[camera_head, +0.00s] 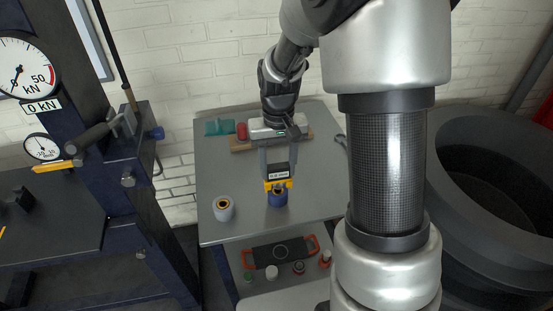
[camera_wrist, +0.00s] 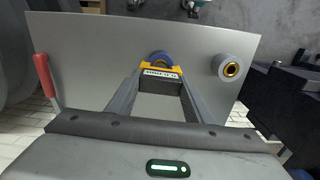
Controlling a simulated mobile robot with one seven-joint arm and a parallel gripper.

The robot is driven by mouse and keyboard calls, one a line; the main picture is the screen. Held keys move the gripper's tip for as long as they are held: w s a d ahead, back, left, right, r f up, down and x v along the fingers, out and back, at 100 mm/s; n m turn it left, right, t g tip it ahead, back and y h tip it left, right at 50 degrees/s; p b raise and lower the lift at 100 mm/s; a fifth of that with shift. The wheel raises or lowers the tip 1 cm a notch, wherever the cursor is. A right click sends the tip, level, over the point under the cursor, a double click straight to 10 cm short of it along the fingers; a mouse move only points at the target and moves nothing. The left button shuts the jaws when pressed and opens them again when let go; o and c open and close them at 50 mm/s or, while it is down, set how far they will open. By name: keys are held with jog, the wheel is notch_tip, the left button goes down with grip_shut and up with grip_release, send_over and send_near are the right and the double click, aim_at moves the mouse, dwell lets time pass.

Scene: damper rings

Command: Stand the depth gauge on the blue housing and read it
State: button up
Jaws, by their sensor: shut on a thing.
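The blue housing (camera_head: 277,201) is upright on the grey table, directly below the gauge in the head view. In the wrist view the blue housing (camera_wrist: 160,56) shows just beyond the gauge, partly hidden by it. I cannot tell whether the gauge touches the housing's rim. The display's characters are too small to read.
A pale grey housing (camera_head: 223,209) with an orange-brown ring inside stands left of the blue one. A wooden strip (camera_head: 243,146), a teal item (camera_head: 219,127) and a red item (camera_head: 242,131) lie at the table's back. A dark press (camera_head: 118,180) stands left.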

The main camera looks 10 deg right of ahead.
dwell(0.4)
jog(key=shift+f+b, duration=0.5)
jog(key=shift+f, duration=0.25)
jog(key=shift+f, duration=0.2)
dwell(0.3)
jog(key=o, duration=1.5)
jog(key=shift+c, duration=0.2)
notch_tip(320, 180, up, 17)
jog(key=p, duration=0.1)
jog(key=shift+r, duration=0.2)
